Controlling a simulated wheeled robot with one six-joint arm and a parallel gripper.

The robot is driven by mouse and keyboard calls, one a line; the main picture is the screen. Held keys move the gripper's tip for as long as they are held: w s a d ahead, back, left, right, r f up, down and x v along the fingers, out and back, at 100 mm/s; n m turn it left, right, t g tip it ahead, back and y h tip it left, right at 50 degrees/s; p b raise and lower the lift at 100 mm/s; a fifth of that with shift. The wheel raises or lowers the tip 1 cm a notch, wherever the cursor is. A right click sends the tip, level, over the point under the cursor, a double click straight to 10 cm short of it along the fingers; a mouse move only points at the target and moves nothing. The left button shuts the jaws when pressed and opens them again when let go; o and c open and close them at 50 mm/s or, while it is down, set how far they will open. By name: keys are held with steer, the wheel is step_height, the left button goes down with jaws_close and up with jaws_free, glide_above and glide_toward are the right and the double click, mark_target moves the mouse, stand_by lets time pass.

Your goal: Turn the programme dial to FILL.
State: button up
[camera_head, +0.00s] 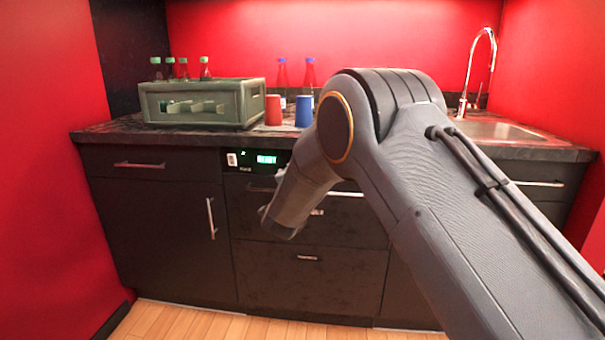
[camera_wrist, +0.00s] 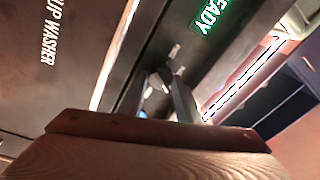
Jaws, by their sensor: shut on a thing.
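The programme dial (camera_wrist: 163,77) is mostly hidden in the wrist view, where only a small dark part shows at the fingertips. My gripper (camera_wrist: 166,98) is shut on it. A short pale mark (camera_wrist: 175,51) shows on the dark panel close by. The green display (camera_wrist: 207,17) shows letters that read "EADY", cut off by the picture edge. In the head view the lit display (camera_head: 267,159) sits on the black panel under the counter. No FILL label is readable, and I cannot tell which way the dial points.
The panel bears white letters "UP WASHER" (camera_wrist: 53,30), partly cut off. On the counter (camera_head: 108,135) stand a grey-green crate (camera_head: 200,103), a red cup (camera_head: 273,110), a blue cup (camera_head: 304,111) and several bottles. A sink tap (camera_head: 490,65) is at right. Drawer handles (camera_head: 307,258) stick out below.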

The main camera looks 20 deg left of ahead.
stand_by(0.4)
steer(key=o, duration=1)
steer(key=shift+o, duration=0.2)
steer(key=r+v, duration=0.1)
steer(key=v, duration=0.6)
steer(key=shift+s+f+p, duration=0.3)
steer(key=shift+s+f, duration=0.1)
steer(key=shift+f, duration=0.1)
steer(key=shift+d, duration=0.1)
